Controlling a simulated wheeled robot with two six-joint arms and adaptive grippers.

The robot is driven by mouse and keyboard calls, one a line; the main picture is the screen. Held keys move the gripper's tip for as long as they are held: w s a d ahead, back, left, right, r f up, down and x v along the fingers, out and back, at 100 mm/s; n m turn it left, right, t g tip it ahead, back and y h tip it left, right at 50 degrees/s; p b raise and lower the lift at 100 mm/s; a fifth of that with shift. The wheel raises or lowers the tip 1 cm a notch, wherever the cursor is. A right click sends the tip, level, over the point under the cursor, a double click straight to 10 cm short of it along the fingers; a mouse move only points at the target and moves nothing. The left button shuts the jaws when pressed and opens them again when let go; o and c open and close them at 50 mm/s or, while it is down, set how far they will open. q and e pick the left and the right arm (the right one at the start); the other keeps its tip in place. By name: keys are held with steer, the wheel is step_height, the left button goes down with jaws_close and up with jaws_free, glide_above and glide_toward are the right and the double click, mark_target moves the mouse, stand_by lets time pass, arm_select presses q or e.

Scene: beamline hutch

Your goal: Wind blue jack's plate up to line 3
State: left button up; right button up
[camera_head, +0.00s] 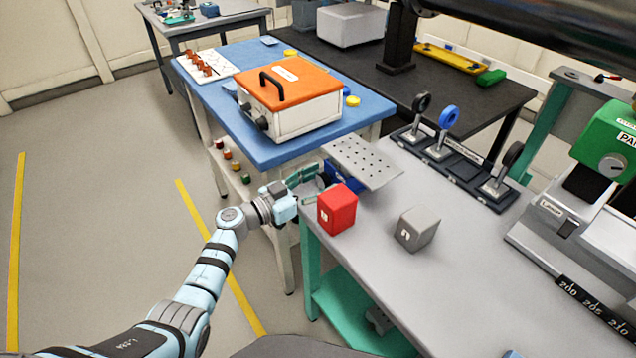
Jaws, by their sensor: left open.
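The blue jack (345,183) stands at the far left corner of the grey bench, behind the red block. Its perforated metal plate (362,161) sits on top and hides much of the jack body. Any scale or line marks on the jack cannot be made out. My left gripper (312,180) is open at the jack's left side, near the bench edge. Whether it touches the jack or a knob cannot be told. My right gripper is out of view.
A red block (337,209) stands just in front of the jack, close to my left gripper. A grey block (416,229) is to its right. A dark rack (452,163) with ring-topped mounts lies behind. The blue table (283,151) with an orange-lidded box (290,84) stands beyond.

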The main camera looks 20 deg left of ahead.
arm_select(q)
steer(key=shift+c, duration=0.5)
steer(key=c, duration=1.1)
steer(key=shift+o, duration=0.2)
steer(key=shift+m, duration=0.4)
steer(key=m+p, duration=0.1)
steer(key=m, duration=0.1)
steer(key=shift+m, duration=0.3)
steer(key=m, duration=0.4)
steer(key=shift+s+d, duration=0.1)
steer(key=o, duration=1.2)
steer(key=shift+f, duration=0.1)
steer(key=shift+c, duration=0.2)
